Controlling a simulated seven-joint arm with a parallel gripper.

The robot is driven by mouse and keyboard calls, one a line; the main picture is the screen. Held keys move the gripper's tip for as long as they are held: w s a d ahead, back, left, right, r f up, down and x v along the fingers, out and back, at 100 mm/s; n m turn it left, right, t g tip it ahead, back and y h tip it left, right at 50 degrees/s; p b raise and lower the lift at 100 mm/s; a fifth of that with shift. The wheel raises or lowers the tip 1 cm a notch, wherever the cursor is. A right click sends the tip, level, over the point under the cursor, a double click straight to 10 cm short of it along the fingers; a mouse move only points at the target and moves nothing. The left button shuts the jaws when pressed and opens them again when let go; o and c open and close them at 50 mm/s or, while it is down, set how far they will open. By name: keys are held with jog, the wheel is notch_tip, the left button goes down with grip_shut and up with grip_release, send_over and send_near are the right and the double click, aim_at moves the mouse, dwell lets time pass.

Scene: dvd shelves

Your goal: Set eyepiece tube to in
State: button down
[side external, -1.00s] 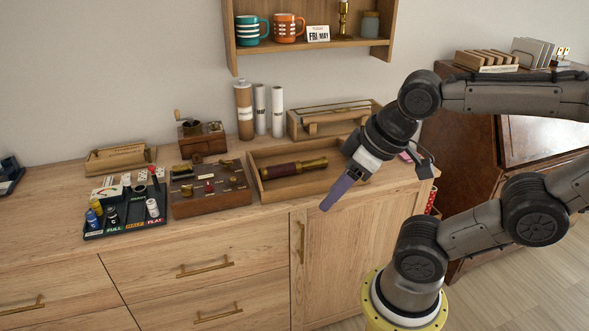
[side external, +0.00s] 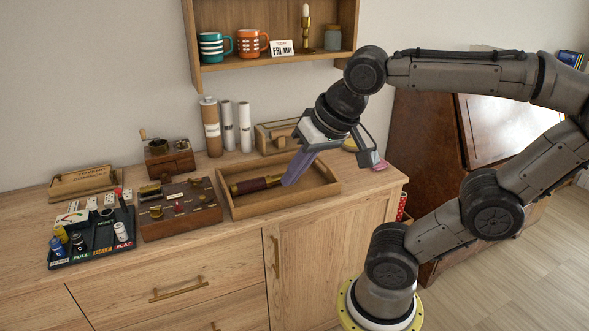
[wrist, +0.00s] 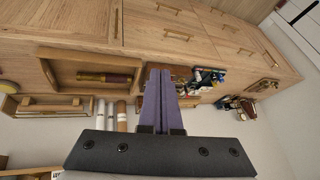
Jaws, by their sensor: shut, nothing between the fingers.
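A small telescope (side external: 256,185) with a dark red barrel and brass parts lies in a shallow wooden tray (side external: 262,207) on the cabinet top. The brass eyepiece tube end is hidden behind my fingers in the side view. The wrist view shows brass (wrist: 90,77) at one end of the telescope and the dark red barrel (wrist: 120,78) at the other. My gripper (side external: 287,183) has long purple fingers, shut and empty, pointing down over the tray's right part. In the wrist view the fingers (wrist: 158,72) show beside the telescope. I cannot tell whether they touch it.
Left of the tray stand a wooden control box (side external: 178,208) and a dark panel (side external: 92,236) with coloured knobs. A grinder (side external: 168,157), upright tubes (side external: 211,128) and a wooden box (side external: 275,136) stand behind. A wall shelf (side external: 265,60) with mugs hangs above.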

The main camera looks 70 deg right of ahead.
jog(key=w+d+r+m+g+h, duration=0.2)
jog(key=w+d+r+m, duration=0.3)
jog(key=w+d+m, duration=0.5)
jog(key=w+d+f+m+g+h, duration=0.1)
jog(key=w+d+f+m+g, duration=0.15)
jog(key=w+d+m, duration=0.55)
jog(key=d+f+g, duration=0.1)
jog(key=d+f, duration=0.3)
jog(key=d, duration=0.3)
jog(key=d+f+g, duration=0.1)
jog(key=d+f, duration=0.2)
jog(key=d, duration=0.4)
jog(key=s+d+f, duration=0.2)
jog(key=d+f, duration=0.1)
jog(key=f, duration=0.3)
jog(key=s+d+f+m+g, duration=0.1)
jog(key=s+d+f, duration=0.2)
jog(key=f, duration=0.4)
jog(key=s+d+f+m+g+y, duration=0.1)
jog(key=s+d+f, duration=0.1)
jog(key=d+f, duration=0.3)
jog(key=shift+s+f, duration=0.25)
jog(key=shift+f, duration=0.4)
jog(key=shift+w+a+f, duration=0.2)
jog(key=shift+w+a, duration=0.55)
jog(key=shift+w, duration=0.05)
jog(key=shift+w+a, duration=0.65)
jog(key=shift+a, duration=0.05)
